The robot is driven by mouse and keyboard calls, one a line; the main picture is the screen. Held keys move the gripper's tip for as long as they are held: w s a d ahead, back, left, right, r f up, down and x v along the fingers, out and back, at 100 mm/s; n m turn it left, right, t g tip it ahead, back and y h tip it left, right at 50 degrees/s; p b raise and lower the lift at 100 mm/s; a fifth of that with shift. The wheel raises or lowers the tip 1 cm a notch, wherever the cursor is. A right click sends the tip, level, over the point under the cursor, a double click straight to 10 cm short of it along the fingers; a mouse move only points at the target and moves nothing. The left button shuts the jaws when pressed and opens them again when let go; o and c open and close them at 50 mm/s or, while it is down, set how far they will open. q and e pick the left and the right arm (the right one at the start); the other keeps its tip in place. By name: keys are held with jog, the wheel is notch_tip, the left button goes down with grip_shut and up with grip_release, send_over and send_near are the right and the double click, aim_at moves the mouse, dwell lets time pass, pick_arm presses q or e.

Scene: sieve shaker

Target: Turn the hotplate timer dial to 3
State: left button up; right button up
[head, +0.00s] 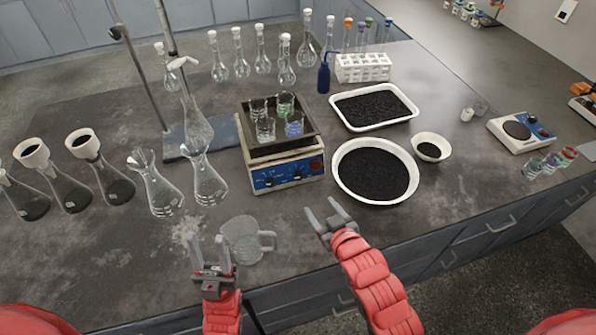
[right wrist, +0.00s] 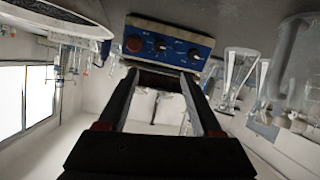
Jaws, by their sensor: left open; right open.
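A blue-fronted device (head: 287,171) stands mid-bench, with a dark tray (head: 252,151) of several small beakers on top. Its panel has a red round knob (head: 315,165) and two dark dials; the panel appears upside down in the right wrist view (right wrist: 176,36), with a middle dial (right wrist: 160,45) and an outer dial (right wrist: 193,53). The dial settings are too small to read. My right gripper (head: 324,211) is open and empty, in front of the panel and apart from it. My left gripper (head: 209,250) is open and empty, beside a glass beaker.
The handled glass beaker (head: 240,241) stands near the front edge between my grippers. Flasks (head: 207,181) stand left of the device. A white bowl of black grains (head: 343,189) is close on its right. A smaller unit with a round dark plate (head: 517,130) stands far right.

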aim_at(300, 178)
jog(key=p+x, duration=0.2)
jog(key=x, duration=0.6)
jog(key=p+x, duration=0.2)
jog(key=x, duration=0.6)
jog(key=shift+w+r+p, duration=0.15)
jog(key=shift+r+p, duration=0.05)
jog(key=shift+p, duration=0.1)
jog(key=shift+w+a+f, duration=0.15)
jog(key=shift+w+f, duration=0.1)
grip_shut()
